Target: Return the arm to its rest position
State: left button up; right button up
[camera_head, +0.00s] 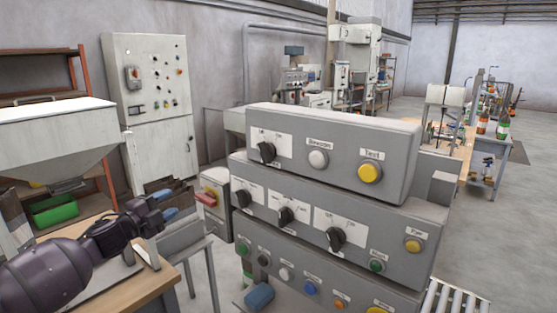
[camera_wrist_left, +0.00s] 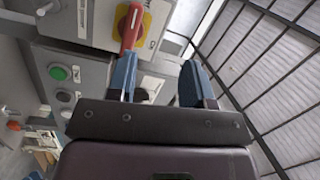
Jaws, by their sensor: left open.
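My left arm comes in from the lower left in the head view. Its left gripper (camera_head: 165,204) is left of the grey control panel (camera_head: 330,230), apart from it. In the left wrist view the left gripper (camera_wrist_left: 160,85) has its two blue fingers apart with nothing between them. A red handle on a yellow plate (camera_wrist_left: 131,45) shows behind the fingers there, along with a green button (camera_wrist_left: 59,72) on a grey box.
A white hopper (camera_head: 50,135) stands at the left above a green bin (camera_head: 54,210). A wooden table (camera_head: 135,290) lies under my left arm. A grey box with a red switch (camera_head: 206,198) stands between the arm and the panel. A roller conveyor (camera_head: 450,300) is at the lower right.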

pick_arm(q)
jog(key=s+d+f+n+y, duration=0.4)
jog(key=s+d+f+n, duration=0.2)
jog(key=s+f+n, duration=0.55)
jog(key=s+a+f+n+g+y, duration=0.1)
jog(key=s+f+n, duration=0.2)
jog(key=s+f, duration=0.3)
jog(key=s+a+f+n+g+y, duration=0.1)
jog(key=s+f+n+g+y, duration=0.1)
jog(key=s+f, duration=0.5)
jog(key=s+a+f+n+g+y, duration=0.1)
jog(key=s+f+n, duration=0.3)
jog(key=s, duration=1.2)
notch_tip(320, 180, down, 3)
jog(key=shift+s+f+g+y, duration=0.1)
jog(key=shift+s+g+y, duration=0.2)
jog(key=shift+y, duration=0.3)
